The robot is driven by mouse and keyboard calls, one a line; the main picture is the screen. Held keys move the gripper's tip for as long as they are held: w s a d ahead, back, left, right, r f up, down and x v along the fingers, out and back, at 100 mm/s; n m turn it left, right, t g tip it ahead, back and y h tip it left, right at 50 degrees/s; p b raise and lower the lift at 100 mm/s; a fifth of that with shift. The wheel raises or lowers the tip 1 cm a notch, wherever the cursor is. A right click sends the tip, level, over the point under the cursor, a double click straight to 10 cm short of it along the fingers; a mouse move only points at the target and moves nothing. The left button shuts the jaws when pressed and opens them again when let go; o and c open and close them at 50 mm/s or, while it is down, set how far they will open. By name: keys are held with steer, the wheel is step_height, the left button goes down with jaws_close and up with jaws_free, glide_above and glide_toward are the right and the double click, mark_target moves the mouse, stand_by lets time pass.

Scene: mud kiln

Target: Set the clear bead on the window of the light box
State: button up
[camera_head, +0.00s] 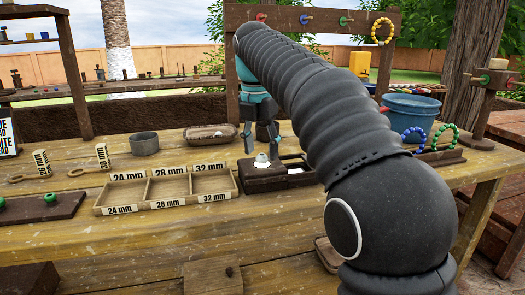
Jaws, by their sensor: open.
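The light box (262,185) is a low dark wooden box on the workbench, right of the sorting tray. A small pale, whitish piece (262,160) sits on its top at the left part; it looks like the clear bead on the window, though it is too small to tell bead from window for sure. My gripper (262,150) points down just above this piece, with its fingers apart on either side. Nothing shows held between the fingers. My arm hides part of the light box's right side.
A wooden tray (166,210) with three compartments labelled 24, 28 and 32 mm lies left of the light box. A grey bowl (144,144) and an oval wooden dish (211,138) stand behind it. A blue bucket (410,112) and beaded rings stand at right.

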mark_target(260, 158)
steer(key=r, duration=0.4)
steer(key=r+p, duration=0.1)
steer(key=r, duration=0.1)
steer(key=shift+s+a, duration=0.2)
steer(key=shift+s, duration=0.1)
steer(key=shift+d, duration=0.1)
steer(key=s+d+f+m+t, duration=0.1)
steer(key=s+d+f+m, duration=0.2)
steer(key=s+d+m, duration=0.4)
steer(key=s+d+f+m+t, duration=0.1)
steer(key=s+d+f+m, duration=0.4)
steer(key=m, duration=0.4)
steer(key=s+d+f+m+t, duration=0.1)
steer(key=s+d+f+m, duration=0.1)
steer(key=s+f+m, duration=0.5)
steer(key=s+d+f+m+t, duration=0.1)
steer(key=s+d+f+m, duration=0.2)
steer(key=s+f+m, duration=0.4)
steer(key=shift+s+f+y, duration=0.3)
steer(key=shift+s+f, duration=0.3)
steer(key=shift+f, duration=0.2)
